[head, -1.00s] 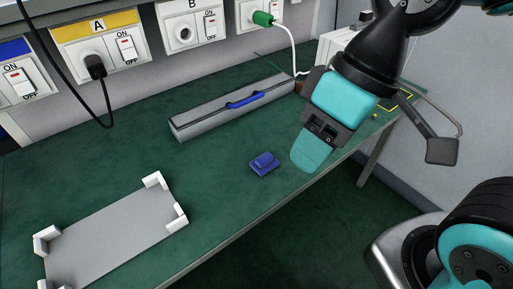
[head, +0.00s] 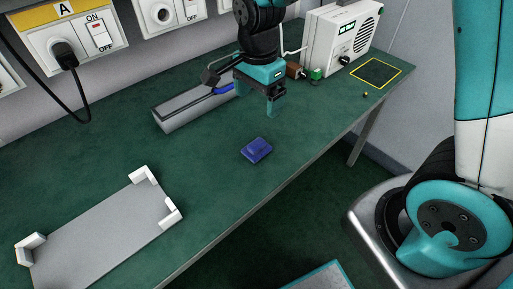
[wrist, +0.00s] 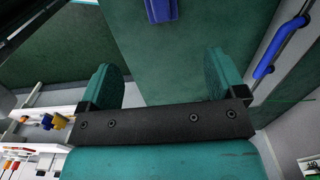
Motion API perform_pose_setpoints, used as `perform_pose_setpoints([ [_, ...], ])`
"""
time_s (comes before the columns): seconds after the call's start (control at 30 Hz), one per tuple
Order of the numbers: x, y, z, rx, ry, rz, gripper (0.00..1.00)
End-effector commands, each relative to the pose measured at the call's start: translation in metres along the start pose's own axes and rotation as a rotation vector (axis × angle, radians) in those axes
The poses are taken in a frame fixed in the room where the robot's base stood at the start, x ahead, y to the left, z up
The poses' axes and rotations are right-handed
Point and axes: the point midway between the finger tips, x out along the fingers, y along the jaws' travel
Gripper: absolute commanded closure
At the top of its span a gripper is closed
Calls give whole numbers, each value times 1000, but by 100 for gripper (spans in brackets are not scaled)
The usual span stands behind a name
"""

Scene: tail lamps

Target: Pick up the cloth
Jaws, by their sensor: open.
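The cloth (head: 256,150) is a small folded dark-blue piece lying on the green bench top, near its front edge. In the wrist view, a blue piece (wrist: 161,9), which looks like the cloth, is cut off by the top edge. My gripper (head: 258,100) is above the bench, behind the cloth in the head view and apart from it. In the wrist view its two teal fingers (wrist: 163,78) are spread wide with nothing between them.
A long grey case with a blue handle (head: 190,106) lies behind my gripper, partly hidden by it. A grey tray with white corner pieces (head: 100,232) is at front left. A white device (head: 340,38) and a yellow-outlined square (head: 376,72) are at right. Bench around the cloth is clear.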

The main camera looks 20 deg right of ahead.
Motion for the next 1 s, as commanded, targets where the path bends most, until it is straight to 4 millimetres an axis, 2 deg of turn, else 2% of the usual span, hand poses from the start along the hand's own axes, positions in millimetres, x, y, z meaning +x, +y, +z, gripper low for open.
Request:
perform_pose_setpoints([
  [0.2,52,1,2,-5,-1,7,11],
  [0.4,91,1,2,-6,-2,4,11],
  [0.67,111,0,2,-7,-2,1,11],
  [0.9,147,-2,3,-7,-2,3,11],
  [1.0,156,-2,3,-7,-2,1,11],
])
